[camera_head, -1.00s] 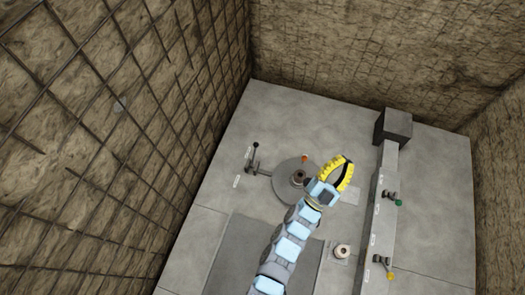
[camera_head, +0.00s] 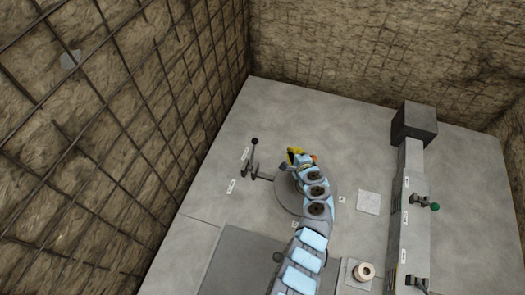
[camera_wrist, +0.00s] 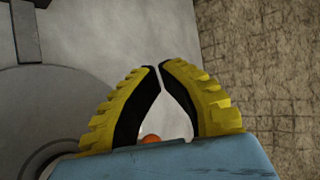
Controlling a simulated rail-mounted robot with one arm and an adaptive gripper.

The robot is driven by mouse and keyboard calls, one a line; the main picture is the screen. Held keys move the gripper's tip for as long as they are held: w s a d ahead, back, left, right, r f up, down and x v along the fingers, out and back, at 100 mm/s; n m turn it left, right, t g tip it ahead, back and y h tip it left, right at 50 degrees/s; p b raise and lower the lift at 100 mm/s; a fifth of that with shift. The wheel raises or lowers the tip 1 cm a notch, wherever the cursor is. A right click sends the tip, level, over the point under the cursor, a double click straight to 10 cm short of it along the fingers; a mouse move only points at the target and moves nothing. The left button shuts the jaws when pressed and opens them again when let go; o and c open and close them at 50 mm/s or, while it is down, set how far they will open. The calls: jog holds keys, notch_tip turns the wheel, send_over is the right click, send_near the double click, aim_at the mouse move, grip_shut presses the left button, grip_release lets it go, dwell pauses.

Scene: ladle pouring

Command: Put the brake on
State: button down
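A lever with a black knob (camera_head: 254,142) stands upright on a dark bracket at the left edge of a round grey disc (camera_head: 283,199). It is the likely brake; its label is too small to read. Part of a dark bracket (camera_wrist: 28,48) shows at the upper left of the wrist view. My gripper (camera_head: 290,150) is over the far side of the disc, to the right of the lever and apart from it. In the wrist view its yellow fingers (camera_wrist: 160,68) meet almost at the tips, with nothing seen held.
A long grey rail bench (camera_head: 410,190) with a green-knobbed lever (camera_head: 435,207) stands at the right. A pale spool (camera_head: 363,271) sits at the front. Mesh-covered rock walls (camera_head: 100,110) enclose the floor. Floor left of the lever is clear.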

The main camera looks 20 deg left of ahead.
aim_at(252, 155)
jog(key=a+y, duration=0.1)
jog(key=a, duration=0.1)
jog(key=s+a+g+y+b, duration=0.1)
jog(key=a, duration=0.1)
jog(key=shift+r+g+y, duration=0.15)
jog(key=shift+g+y, duration=0.15)
jog(key=shift+b, duration=0.3)
jog(key=b+x, duration=0.8)
jog(key=x, duration=0.2)
jog(key=shift+s+a+r+p, duration=0.45)
jog(key=shift+s+p, duration=0.3)
jog(key=shift+p, duration=0.4)
jog(key=shift+s+a+r+p, duration=0.45)
jog(key=shift+s+p, duration=0.25)
jog(key=shift+p, duration=0.4)
jog(key=shift+s+d+r+n+t+b, duration=0.1)
jog(key=shift+s+r+n+t+b, duration=0.1)
jog(key=shift+s+n+t+b, duration=0.35)
